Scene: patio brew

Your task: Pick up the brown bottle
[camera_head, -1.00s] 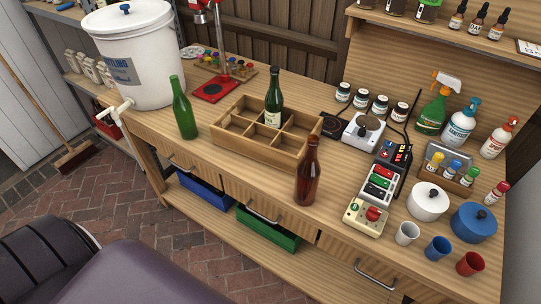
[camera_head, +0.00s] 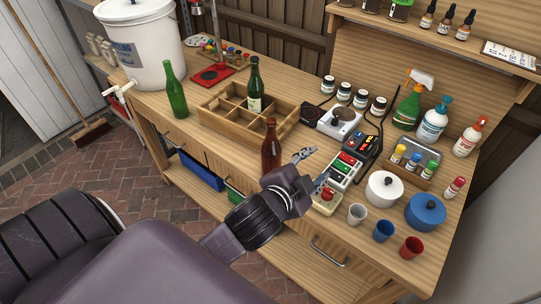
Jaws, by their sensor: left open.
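The brown bottle (camera_head: 271,148) stands upright on the workbench in front of the wooden divided crate (camera_head: 213,121). My left gripper (camera_head: 312,168) is open and empty, just to the right of the bottle's lower part. Its wrist hides part of the bench's front edge below the bottle. I cannot tell from this view whether a finger touches the bottle. My right gripper is not in view.
A green bottle (camera_head: 175,92) stands left of the crate, and a dark green one (camera_head: 255,88) stands in it. Right of my gripper are a control box (camera_head: 346,166), a white pot (camera_head: 383,189), a blue pot (camera_head: 425,211) and several cups.

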